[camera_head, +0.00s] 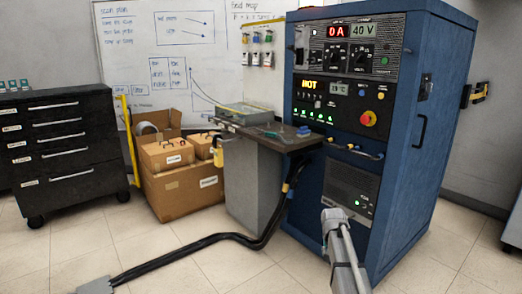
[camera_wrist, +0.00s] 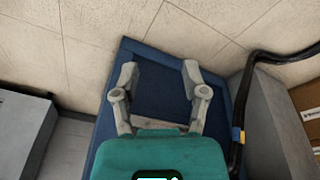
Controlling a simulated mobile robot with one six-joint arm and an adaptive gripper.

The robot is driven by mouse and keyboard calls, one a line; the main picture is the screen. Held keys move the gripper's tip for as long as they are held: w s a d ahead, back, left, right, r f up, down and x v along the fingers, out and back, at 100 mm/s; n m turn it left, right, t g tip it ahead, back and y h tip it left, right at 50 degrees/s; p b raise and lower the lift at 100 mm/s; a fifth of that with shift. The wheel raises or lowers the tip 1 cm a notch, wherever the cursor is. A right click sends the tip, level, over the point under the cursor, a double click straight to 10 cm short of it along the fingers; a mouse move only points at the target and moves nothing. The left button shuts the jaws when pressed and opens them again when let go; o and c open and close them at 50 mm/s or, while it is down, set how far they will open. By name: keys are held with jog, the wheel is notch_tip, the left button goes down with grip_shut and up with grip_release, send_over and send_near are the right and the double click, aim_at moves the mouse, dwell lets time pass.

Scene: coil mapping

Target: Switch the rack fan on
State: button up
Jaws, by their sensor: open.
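The blue equipment rack (camera_head: 406,150) stands at the right in the head view. Its lowest dark grille panel (camera_head: 345,185) has a small switch-like part with a greenish light (camera_head: 358,203) at its lower right; I cannot read its label or its position. My grey arm (camera_head: 345,255) rises in front of the rack's lower part and hides some of it. In the wrist view my gripper (camera_wrist: 160,72) is open and empty, its two fingers spread over a dark blue part of the rack (camera_wrist: 161,48). The fan switch cannot be made out there.
Above the grille are a red and yellow knob (camera_head: 369,118), a "HOT" display and a meter reading 0 A, 40 V. A grey bench (camera_head: 252,185) adjoins the rack's left. Black cables (camera_head: 200,246) run across the floor. Cardboard boxes (camera_head: 180,190) and a drawer cabinet (camera_head: 60,150) stand left.

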jog(key=s+a+n, duration=0.1)
jog(key=s+a, duration=0.2)
jog(key=s, duration=0.5)
jog(key=s+a+n+g+y, duration=0.15)
jog(key=s+a, duration=0.25)
jog(key=s, duration=0.4)
jog(key=s+a+n+t, duration=0.1)
jog(key=s+a+n, duration=0.15)
jog(key=s, duration=0.55)
notch_tip(320, 180, up, 40)
jog(key=s+g+p, duration=0.1)
jog(key=s+p, duration=0.1)
jog(key=p, duration=3.8)
jog(key=shift+m, duration=0.4)
jog(key=shift+s, duration=0.2)
